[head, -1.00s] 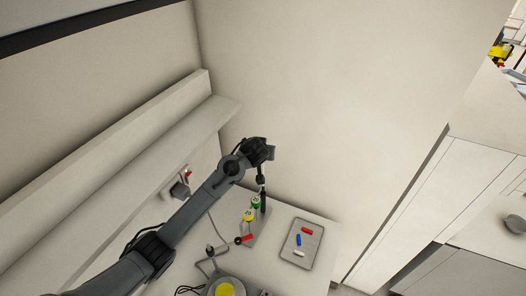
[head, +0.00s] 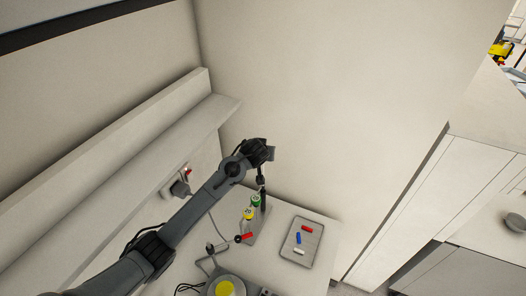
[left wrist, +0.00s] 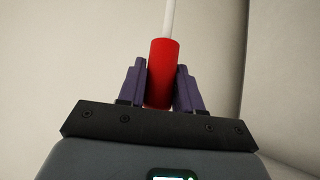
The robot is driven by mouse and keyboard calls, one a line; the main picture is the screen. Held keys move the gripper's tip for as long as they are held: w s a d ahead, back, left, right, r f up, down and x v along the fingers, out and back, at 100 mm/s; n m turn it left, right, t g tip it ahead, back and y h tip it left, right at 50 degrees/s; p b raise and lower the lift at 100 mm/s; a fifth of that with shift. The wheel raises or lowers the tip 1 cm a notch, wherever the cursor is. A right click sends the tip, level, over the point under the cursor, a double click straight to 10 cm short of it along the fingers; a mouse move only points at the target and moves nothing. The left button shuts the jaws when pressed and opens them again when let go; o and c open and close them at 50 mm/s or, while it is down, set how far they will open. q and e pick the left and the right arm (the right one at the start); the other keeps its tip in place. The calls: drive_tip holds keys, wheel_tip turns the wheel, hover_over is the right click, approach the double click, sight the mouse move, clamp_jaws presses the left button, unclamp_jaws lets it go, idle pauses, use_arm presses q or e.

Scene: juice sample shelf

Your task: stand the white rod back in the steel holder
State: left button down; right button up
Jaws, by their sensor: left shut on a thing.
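In the left wrist view, my left gripper (left wrist: 161,88) is shut on the red grip (left wrist: 161,75) of the white rod (left wrist: 169,20). The rod's white shaft runs up out of the frame, so its far end is hidden. In the head view, my left gripper (head: 262,186) hangs above the back of the table, close to the green-capped bottle (head: 255,198). The rod is too small to make out there. A bent grey metal stand (head: 210,263) sits left of the bottles; I cannot tell whether it is the steel holder. My right gripper is not in view.
A yellow-capped bottle (head: 249,213) stands before the green-capped one, with a red piece (head: 247,237) beside it. A grey tray (head: 313,256) holds red, blue and white pieces. A round device with a yellow top (head: 226,289) is at the front. Walls close off the back and left.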

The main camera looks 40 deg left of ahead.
sight(263, 166)
use_arm(q)
drive_tip(key=shift+f+b, duration=1.1)
drive_tip(key=shift+f, duration=1.3)
drive_tip(key=shift+f+b, duration=0.3)
drive_tip(key=shift+f, duration=0.35)
drive_tip(key=shift+p, duration=0.35)
drive_tip(key=shift+f+b, duration=0.45)
drive_tip(key=shift+f, duration=0.3)
drive_tip(key=shift+f+b, duration=1.35)
drive_tip(key=shift+f, duration=1.45)
idle(0.5)
drive_tip(key=shift+p, duration=0.3)
drive_tip(key=shift+f, duration=0.1)
